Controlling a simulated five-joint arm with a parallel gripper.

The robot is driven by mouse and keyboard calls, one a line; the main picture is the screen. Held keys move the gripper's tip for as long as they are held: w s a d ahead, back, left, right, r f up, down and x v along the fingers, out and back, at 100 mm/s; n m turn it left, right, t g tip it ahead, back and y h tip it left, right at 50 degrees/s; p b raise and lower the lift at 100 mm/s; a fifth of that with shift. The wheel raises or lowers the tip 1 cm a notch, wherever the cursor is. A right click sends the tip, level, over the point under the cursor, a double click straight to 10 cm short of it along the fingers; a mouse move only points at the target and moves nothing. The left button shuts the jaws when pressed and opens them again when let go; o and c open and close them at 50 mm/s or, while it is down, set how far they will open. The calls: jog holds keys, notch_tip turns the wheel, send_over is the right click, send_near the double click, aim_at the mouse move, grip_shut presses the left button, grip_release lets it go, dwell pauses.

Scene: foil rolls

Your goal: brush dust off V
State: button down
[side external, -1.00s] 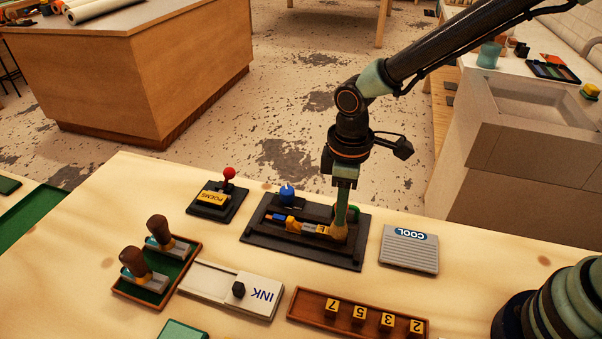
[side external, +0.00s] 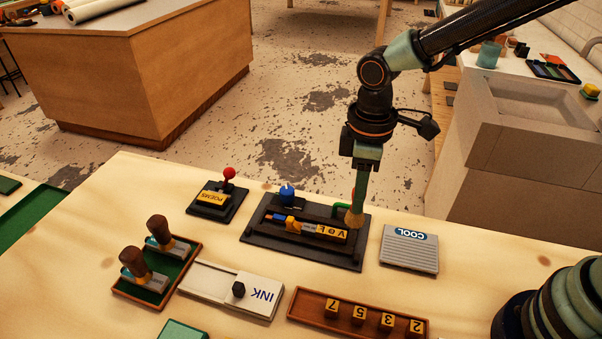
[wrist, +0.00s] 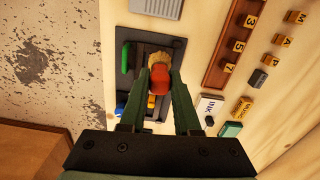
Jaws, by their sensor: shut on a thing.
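My gripper (side external: 359,190) is shut on a brush, which points down over the right end of the black typesetting frame (side external: 258,240). In the side view the brush's tan bristles (side external: 354,218) show under the fingers. In the wrist view my gripper (wrist: 158,88) has the red-orange brush handle (wrist: 159,79) between its fingers. Small gold letter blocks (side external: 331,233) sit in a row in the frame, just left of the bristles. They are small, and I cannot surely tell which one is the V. The bristles look beside the row; contact is unclear.
A blue knob (side external: 287,194) and a green handle (wrist: 126,57) stand on the frame.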

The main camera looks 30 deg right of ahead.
jog(key=shift+r, duration=1.9)
jog(key=shift+f, duration=0.15)
jog(key=shift+f, duration=3.6)
jog(key=shift+w+a+f, duration=0.15)
jog(key=shift+w+f, duration=0.05)
jog(key=shift+f, duration=0.1)
jog(key=shift+w+a, duration=1.25)
jog(key=shift+s+d, duration=1.4)
jog(key=shift+r, duration=4.05)
